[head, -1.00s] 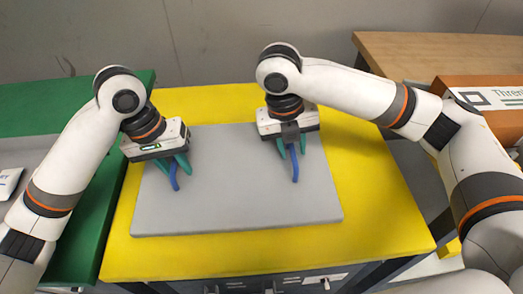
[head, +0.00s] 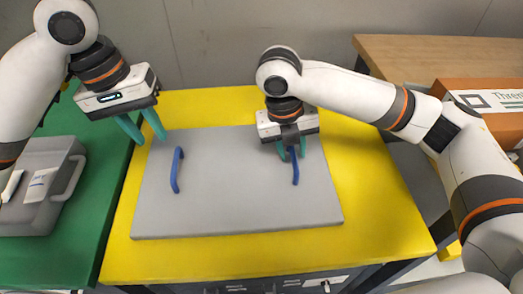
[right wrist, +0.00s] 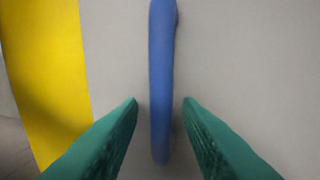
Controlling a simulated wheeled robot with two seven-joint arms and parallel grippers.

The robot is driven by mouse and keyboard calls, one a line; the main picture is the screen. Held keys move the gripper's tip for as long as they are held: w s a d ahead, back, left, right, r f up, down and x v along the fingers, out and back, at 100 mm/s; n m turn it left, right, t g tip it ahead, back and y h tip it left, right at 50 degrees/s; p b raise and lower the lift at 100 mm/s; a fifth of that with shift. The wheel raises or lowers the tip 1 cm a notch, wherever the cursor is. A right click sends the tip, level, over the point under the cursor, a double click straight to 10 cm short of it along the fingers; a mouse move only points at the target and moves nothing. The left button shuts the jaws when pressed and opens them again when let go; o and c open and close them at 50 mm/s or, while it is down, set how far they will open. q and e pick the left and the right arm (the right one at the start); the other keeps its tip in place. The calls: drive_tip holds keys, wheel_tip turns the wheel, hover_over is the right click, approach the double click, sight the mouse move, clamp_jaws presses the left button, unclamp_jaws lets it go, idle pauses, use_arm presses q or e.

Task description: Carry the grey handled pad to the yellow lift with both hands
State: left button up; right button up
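The grey pad (head: 235,205) lies flat on the yellow lift top (head: 370,200), with yellow showing around it. It has two blue handles, a left one (head: 176,172) and a right one (head: 295,172). My left gripper (head: 151,139) is open and empty, raised above the pad's far left corner and clear of the left handle. My right gripper (head: 293,157) is over the right handle. In the right wrist view, its green fingers (right wrist: 160,101) are on either side of the blue handle (right wrist: 161,75), with gaps, not closed on it.
A green table (head: 80,255) on the left holds a grey case (head: 65,215) with a handle and white items. A wooden table (head: 450,60) with an orange box (head: 430,85) stands at the right. A grey wall is behind.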

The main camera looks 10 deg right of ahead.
wheel_tip(320, 180, up, 12)
drive_tip(key=a, duration=0.2)
drive_tip(key=shift+w+a+f, duration=0.15)
idle(0.6)
